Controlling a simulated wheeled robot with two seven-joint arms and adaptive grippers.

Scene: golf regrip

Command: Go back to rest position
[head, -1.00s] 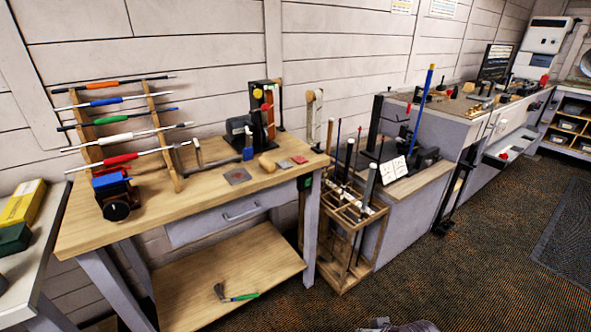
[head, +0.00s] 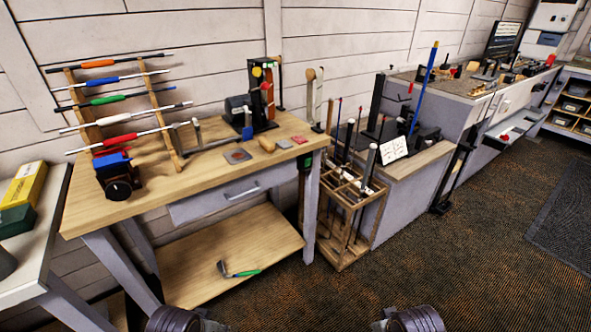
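Dark rounded parts of my two arms show at the bottom edge in the head view, one left of centre and one right of centre. The fingers of both grippers are out of the picture, so I cannot see whether they hold anything. A golf club with a green grip (head: 243,273) lies on the lower shelf of the wooden workbench (head: 140,200). No gripper is near it. Several shafts with coloured grips, among them a red one (head: 122,139), rest across a wooden rack (head: 165,125) on the bench.
A wooden stand (head: 345,250) holding several clubs is right of the bench. A grey cabinet (head: 405,205) with a long counter runs to the back right. A side table (head: 28,262) with a yellow box (head: 24,184) is at the left. The carpet (head: 480,260) is open at the right.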

